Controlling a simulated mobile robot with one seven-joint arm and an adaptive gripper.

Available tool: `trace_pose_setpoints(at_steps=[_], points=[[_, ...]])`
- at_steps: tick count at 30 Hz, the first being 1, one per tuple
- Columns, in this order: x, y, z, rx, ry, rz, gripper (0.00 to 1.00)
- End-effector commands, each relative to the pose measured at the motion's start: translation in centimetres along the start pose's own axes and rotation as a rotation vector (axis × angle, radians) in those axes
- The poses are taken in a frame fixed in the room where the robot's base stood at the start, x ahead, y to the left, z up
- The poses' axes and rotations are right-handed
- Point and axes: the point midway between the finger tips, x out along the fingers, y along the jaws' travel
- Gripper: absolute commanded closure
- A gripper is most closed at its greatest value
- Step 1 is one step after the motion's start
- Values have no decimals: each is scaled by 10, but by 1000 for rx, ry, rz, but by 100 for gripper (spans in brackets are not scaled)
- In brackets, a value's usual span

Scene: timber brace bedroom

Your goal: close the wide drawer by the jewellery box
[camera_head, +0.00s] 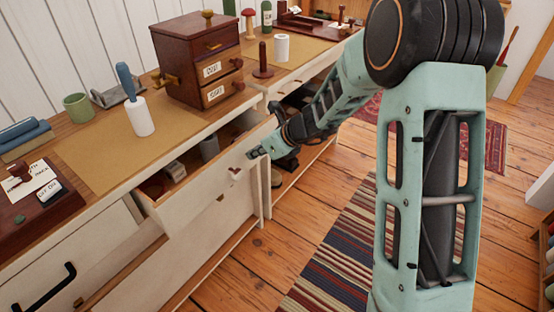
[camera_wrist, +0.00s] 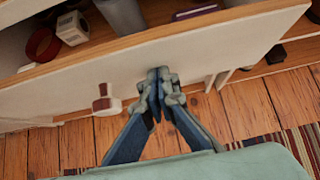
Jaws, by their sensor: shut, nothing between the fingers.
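The wide drawer (camera_head: 200,185) is pulled open below the worktop, in front of the jewellery box (camera_head: 185,53). The box is dark brown wood with two small labelled drawers. The wide drawer's pale front also shows in the wrist view (camera_wrist: 220,58), with a red-and-white knob (camera_wrist: 106,101) left of my fingers. Inside it lie a red ring (camera_wrist: 43,45), a small white box (camera_wrist: 72,27) and a grey cup (camera_head: 209,148). My gripper (camera_head: 254,153) is shut and empty at the drawer front's right part. Its fingertips (camera_wrist: 158,76) are against or very near the front; contact is unclear.
A blue-handled white tool (camera_head: 138,112), a green mug (camera_head: 77,107) and a dark spindle (camera_head: 262,60) stand on the worktop. A dark-handled front (camera_head: 40,285) is at lower left. Another open compartment lies right, beyond my gripper. The floor with a striped rug (camera_head: 325,260) is clear.

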Motion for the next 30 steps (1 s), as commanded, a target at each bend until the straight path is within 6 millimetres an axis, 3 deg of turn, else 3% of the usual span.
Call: trace_pose_setpoints(at_steps=[3, 12, 19, 30], points=[[19, 1, 24, -1, 0, 3, 100], [55, 0, 59, 0, 1, 0, 100], [68, 0, 69, 1, 0, 0, 100], [70, 0, 73, -1, -5, -1, 100]])
